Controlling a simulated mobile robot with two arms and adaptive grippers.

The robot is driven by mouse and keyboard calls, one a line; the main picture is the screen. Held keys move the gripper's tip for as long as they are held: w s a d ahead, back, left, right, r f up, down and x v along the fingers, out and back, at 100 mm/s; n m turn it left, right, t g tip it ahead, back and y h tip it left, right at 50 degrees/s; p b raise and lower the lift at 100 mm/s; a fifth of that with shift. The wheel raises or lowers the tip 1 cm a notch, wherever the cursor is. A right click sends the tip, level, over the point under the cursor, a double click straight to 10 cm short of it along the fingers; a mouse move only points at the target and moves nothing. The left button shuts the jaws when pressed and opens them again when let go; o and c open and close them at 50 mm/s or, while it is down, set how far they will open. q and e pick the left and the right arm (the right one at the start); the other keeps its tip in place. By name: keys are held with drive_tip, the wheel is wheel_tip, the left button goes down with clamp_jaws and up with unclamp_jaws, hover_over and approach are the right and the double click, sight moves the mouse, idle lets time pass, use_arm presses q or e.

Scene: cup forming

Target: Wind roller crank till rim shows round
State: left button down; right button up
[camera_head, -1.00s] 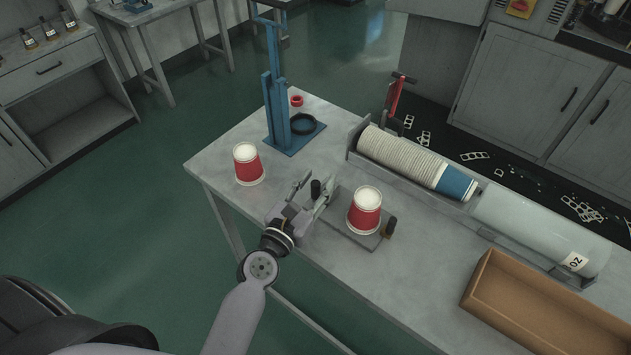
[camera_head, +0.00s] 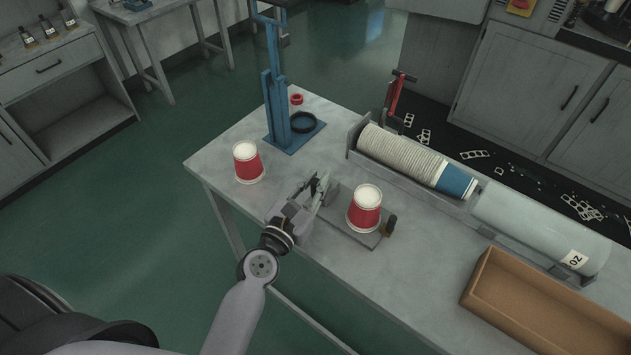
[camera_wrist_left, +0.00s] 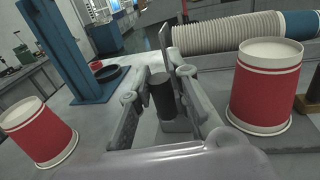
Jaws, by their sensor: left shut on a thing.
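A red cup with white bands (camera_head: 364,210) stands upside down on a flat grey plate (camera_head: 352,234) on the bench; it also shows at the right of the left wrist view (camera_wrist_left: 266,88). My left gripper (camera_head: 320,188) is just left of this cup. Its fingers are shut on a black upright crank knob (camera_wrist_left: 163,95), seen between them in the left wrist view. The crank's arm below the knob is mostly hidden. A dark knob with a brown body (camera_head: 390,227) stands at the plate's right. My right gripper is not in view.
A second red cup (camera_head: 248,163) stands left of my gripper. A blue press (camera_head: 278,110) is behind it.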

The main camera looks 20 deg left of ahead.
use_arm(q)
drive_tip(key=shift+h, duration=0.3)
drive_tip(key=shift+w+a+f+m+g+h+b, duration=0.1)
drive_tip(key=shift+a+m+g+h+b, duration=0.1)
drive_tip(key=shift+m+h+b, duration=0.3)
drive_tip(key=shift+w+a+f+m+g+h+b, duration=0.1)
drive_tip(key=shift+m+g+h+b, duration=0.1)
drive_tip(key=shift+m+h+b, duration=0.25)
drive_tip(key=m+g+h+b, duration=0.1)
drive_tip(key=m+h+b, duration=0.1)
drive_tip(key=w+a+m+g+h+b, duration=0.1)
drive_tip(key=m+g+h+b, duration=0.1)
drive_tip(key=h, duration=0.1)
drive_tip(key=m+g+h+b, duration=0.2)
drive_tip(key=h, duration=0.1)
drive_tip(key=shift+w+a+b, duration=0.3)
drive_tip(key=shift+a+b, duration=0.05)
drive_tip(key=m+g+h+b, duration=0.2)
drive_tip(key=g, duration=0.1)
drive_tip(key=shift+w+a+r, duration=0.1)
drive_tip(key=shift+w, duration=0.25)
drive_tip(key=shift+w+r+m+g+h+b, duration=0.15)
drive_tip(key=shift+m+g+h+b, duration=0.2)
drive_tip(key=shift+m+g, duration=0.35)
drive_tip(key=shift+w+f+m+g+h+b, duration=0.15)
drive_tip(key=shift+m+g+h+b, duration=0.25)
drive_tip(key=shift+g, duration=0.5)
drive_tip(key=shift+r+m+g, duration=0.1)
drive_tip(key=shift+m+g, duration=0.15)
drive_tip(key=shift+g, duration=0.05)
